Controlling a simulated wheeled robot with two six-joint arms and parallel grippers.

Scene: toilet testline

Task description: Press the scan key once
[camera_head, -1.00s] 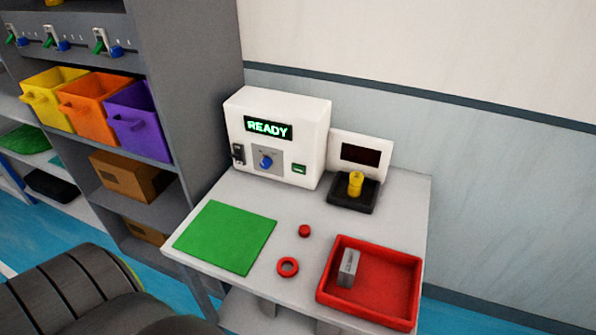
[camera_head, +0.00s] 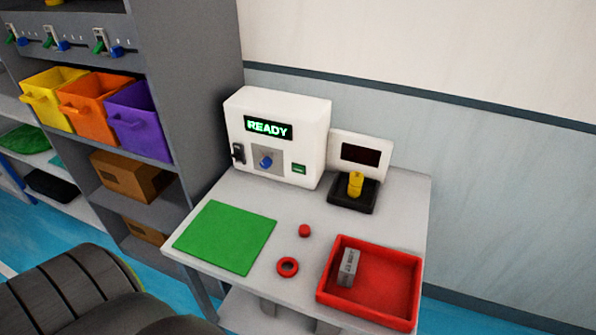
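A white tester box (camera_head: 310,115) stands at the back left of the small table, its screen (camera_head: 268,127) showing "READY" in green. Its front has a blue knob (camera_head: 266,162) on a grey plate, a black switch or socket (camera_head: 238,153) at the left and a small green key (camera_head: 299,169) at the lower right. I cannot read any label on the key, so I cannot tell if it is the scan key. Beside the box is a white unit with a dark, blank display (camera_head: 361,154). Neither of my grippers is in view.
On the table (camera_head: 225,192) are a green mat (camera_head: 225,237), a red disc (camera_head: 305,230), a red ring (camera_head: 287,267), a black base (camera_head: 353,201) with a yellow piece (camera_head: 355,184), and a red tray (camera_head: 388,288) holding a grey block (camera_head: 348,267). A shelf with bins (camera_head: 139,121) stands left.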

